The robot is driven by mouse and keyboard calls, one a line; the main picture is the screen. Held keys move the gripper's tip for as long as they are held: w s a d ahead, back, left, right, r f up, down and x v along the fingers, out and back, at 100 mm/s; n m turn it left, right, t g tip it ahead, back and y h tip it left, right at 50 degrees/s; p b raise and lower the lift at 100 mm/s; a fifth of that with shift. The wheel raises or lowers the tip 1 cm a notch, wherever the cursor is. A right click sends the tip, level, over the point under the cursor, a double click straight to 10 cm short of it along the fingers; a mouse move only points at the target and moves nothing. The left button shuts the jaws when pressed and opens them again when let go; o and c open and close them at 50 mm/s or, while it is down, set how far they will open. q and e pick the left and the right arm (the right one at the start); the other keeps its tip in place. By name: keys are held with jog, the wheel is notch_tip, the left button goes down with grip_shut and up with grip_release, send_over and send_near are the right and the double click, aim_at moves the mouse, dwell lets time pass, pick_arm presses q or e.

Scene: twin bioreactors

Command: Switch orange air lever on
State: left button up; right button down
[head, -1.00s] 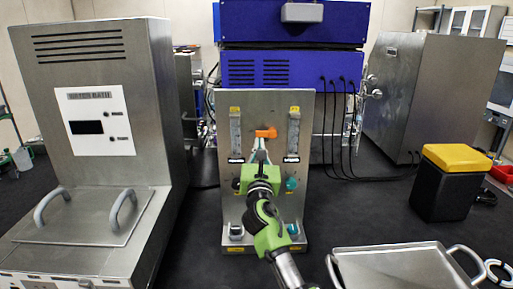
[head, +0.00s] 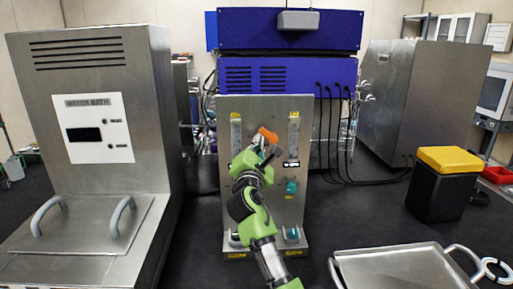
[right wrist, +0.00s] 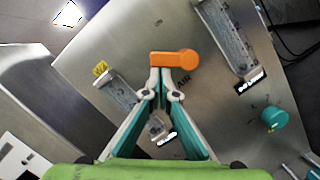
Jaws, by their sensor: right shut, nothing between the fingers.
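The orange air lever (head: 268,134) is on the upper middle of the upright metal panel (head: 264,106). In the head view it slants, its right end lower. In the right wrist view the orange lever (right wrist: 178,59) shows a round end at right and a bar running left, beside the "AIR" label. My right gripper (right wrist: 161,74) is shut and empty, its fingertips at the bar's left end, seemingly against its edge; contact is not certain. In the head view the right gripper (head: 268,150) is just below the lever and partly covers the panel. My left gripper is not in view.
Two clear flow meters (head: 293,137) flank the lever. A teal knob (head: 291,187) is at the panel's right. A metal water bath (head: 95,120) stands at left, a metal tray (head: 395,270) at front right, and a yellow-lidded black bin (head: 440,185) at right.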

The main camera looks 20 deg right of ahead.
jog(key=r+m, duration=0.1)
jog(key=m, duration=0.2)
jog(key=d+r+m+g+p, duration=0.1)
jog(key=m, duration=0.2)
jog(key=r+m+g+p, duration=0.1)
jog(key=m, duration=0.2)
jog(key=shift+s+d+r, duration=0.15)
jog(key=shift+s+r, duration=0.05)
jog(key=shift+r, duration=0.05)
jog(key=shift+d, duration=0.15)
jog(key=shift+d+p, duration=0.1)
jog(key=shift+p, duration=0.3)
